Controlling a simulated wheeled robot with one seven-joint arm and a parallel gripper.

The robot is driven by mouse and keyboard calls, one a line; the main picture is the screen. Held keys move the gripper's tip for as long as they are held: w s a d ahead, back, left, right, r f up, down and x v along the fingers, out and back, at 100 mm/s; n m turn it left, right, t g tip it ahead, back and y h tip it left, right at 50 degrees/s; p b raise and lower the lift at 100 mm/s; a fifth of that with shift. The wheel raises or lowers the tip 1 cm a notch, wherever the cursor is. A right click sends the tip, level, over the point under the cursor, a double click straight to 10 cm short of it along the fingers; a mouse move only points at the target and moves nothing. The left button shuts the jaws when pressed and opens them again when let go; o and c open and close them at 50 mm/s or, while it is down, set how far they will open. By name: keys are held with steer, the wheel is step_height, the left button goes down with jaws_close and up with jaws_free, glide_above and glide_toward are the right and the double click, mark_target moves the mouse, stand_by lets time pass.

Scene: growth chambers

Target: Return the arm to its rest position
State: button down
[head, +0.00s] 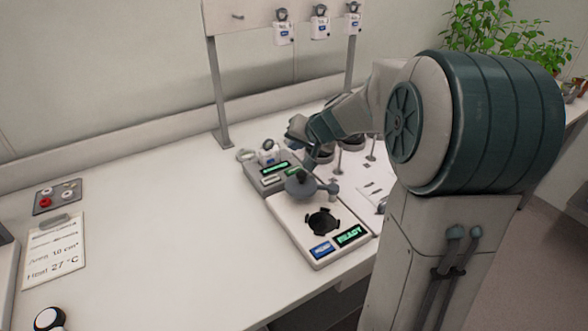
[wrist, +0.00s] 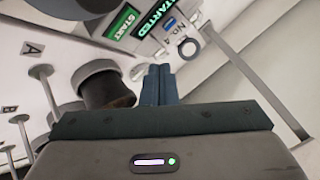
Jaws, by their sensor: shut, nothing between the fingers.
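My gripper (wrist: 160,72) shows in the wrist view with its two dark blue fingers together and nothing between them. In the head view my arm reaches from the right over the bench, and its dark blue end hangs above the far devices. The fingertips are hard to make out there. In the wrist view the fingers point towards a device with a green START key (wrist: 122,22) and a STARTED display (wrist: 155,20).
A white device showing READY (head: 296,236) stands in front of the far device (head: 256,178). A rack (head: 218,95) with hanging tagged items stands behind. A clipboard (head: 54,250) and a red-button box (head: 57,197) lie left. The bench's left middle is clear. Plants (head: 500,25) stand back right.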

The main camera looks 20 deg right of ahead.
stand_by(0.3)
steer(key=s+a+r+n+g+p, duration=0.25)
steer(key=s+a, duration=0.45)
steer(key=s, duration=0.5)
steer(key=s+d+n+g+h+p, duration=0.2)
steer(key=s+g+h, duration=0.1)
steer(key=s, duration=1.3)
steer(key=shift+s, duration=0.35)
